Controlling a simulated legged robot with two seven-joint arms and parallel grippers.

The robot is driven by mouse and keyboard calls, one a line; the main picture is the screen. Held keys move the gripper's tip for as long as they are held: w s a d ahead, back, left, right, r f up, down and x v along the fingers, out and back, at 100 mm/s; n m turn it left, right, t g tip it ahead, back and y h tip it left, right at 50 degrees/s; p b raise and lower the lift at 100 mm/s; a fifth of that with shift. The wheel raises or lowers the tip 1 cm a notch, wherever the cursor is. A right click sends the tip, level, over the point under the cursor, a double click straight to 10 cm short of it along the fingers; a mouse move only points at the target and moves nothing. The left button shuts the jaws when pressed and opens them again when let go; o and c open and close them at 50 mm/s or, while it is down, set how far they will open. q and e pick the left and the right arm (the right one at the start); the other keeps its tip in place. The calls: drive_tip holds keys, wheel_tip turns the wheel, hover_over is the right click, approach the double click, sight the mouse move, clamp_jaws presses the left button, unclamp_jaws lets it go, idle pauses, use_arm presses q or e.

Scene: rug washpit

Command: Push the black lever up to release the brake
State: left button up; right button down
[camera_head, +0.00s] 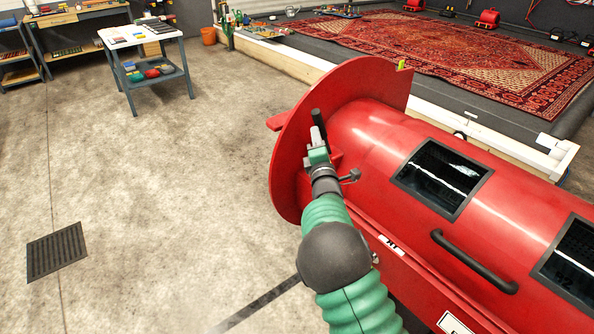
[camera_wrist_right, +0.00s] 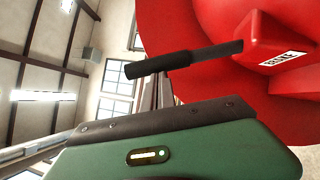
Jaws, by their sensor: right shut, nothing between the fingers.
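The black lever (camera_head: 319,122) sticks out at the round end plate of the red drum machine (camera_head: 372,138). In the right wrist view the lever (camera_wrist_right: 185,60) has a thick dark grip and a thinner shaft, which runs into a red block (camera_wrist_right: 268,40) with a white label that seems to read BRAKE. My right gripper (camera_head: 316,138) is shut and empty, close beside the lever. In the wrist view its green body and dark edge (camera_wrist_right: 165,120) lie below the lever in the picture, with a visible gap. I cannot tell whether the fingertips touch it. My left gripper is out of view.
The drum has dark windows (camera_head: 442,178) and a black handle (camera_head: 470,262) on its side. A patterned red rug (camera_head: 450,50) lies in the washpit behind. A table (camera_head: 140,38) stands at the back left. The concrete floor at left is mostly clear, with a drain grate (camera_head: 56,251).

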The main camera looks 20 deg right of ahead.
sight(323, 123)
drive_tip(key=shift+w+d+r+m+g+p, duration=0.3)
drive_tip(key=shift+d+r+m+g+p, duration=0.1)
drive_tip(key=shift+d+r+m, duration=0.3)
drive_tip(key=shift+w+d, duration=0.15)
drive_tip(key=shift+d, duration=0.35)
drive_tip(key=shift+d+r, duration=0.15)
drive_tip(key=shift+r, duration=0.15)
